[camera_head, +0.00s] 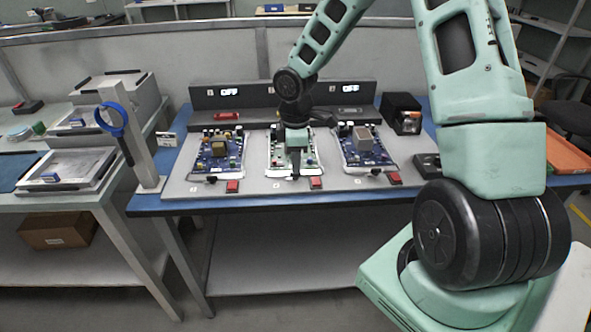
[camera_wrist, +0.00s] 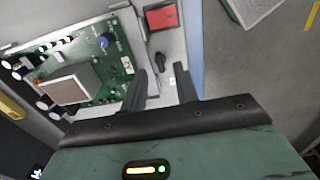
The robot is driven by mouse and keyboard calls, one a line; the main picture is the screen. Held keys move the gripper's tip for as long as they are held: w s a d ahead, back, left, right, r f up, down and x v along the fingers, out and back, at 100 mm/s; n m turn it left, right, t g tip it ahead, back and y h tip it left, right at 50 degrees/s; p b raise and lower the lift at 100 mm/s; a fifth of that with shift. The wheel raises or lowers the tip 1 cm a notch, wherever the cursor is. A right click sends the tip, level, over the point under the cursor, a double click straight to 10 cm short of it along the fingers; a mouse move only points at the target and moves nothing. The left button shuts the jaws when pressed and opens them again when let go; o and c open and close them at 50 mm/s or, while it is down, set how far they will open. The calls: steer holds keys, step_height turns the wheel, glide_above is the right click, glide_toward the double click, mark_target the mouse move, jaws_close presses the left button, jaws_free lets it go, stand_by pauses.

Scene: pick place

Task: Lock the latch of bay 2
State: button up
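The middle bay, which I take as bay 2, holds a green circuit board (camera_head: 277,152) with a large grey block, clearer in the wrist view (camera_wrist: 105,65). Its small black latch (camera_wrist: 160,62) sits by the board's front edge, beside a red button (camera_wrist: 160,17). In the head view the button (camera_head: 316,183) is right of the latch, which my fingers mostly hide. My gripper (camera_head: 294,176) points down over the bay's front. In the wrist view my gripper (camera_wrist: 161,75) is open, its fingers apart, with the latch just beyond the gap. I cannot tell whether they touch.
Blue boards sit in the left bay (camera_head: 218,153) and right bay (camera_head: 363,147), each with a red button in front. The panel behind shows OFF above both; my arm hides its middle. A black box (camera_head: 401,113) stands right. A post with a blue ring (camera_head: 111,119) stands left.

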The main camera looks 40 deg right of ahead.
mark_target(294, 176)
steer(key=shift+f, duration=1.4)
jaws_close()
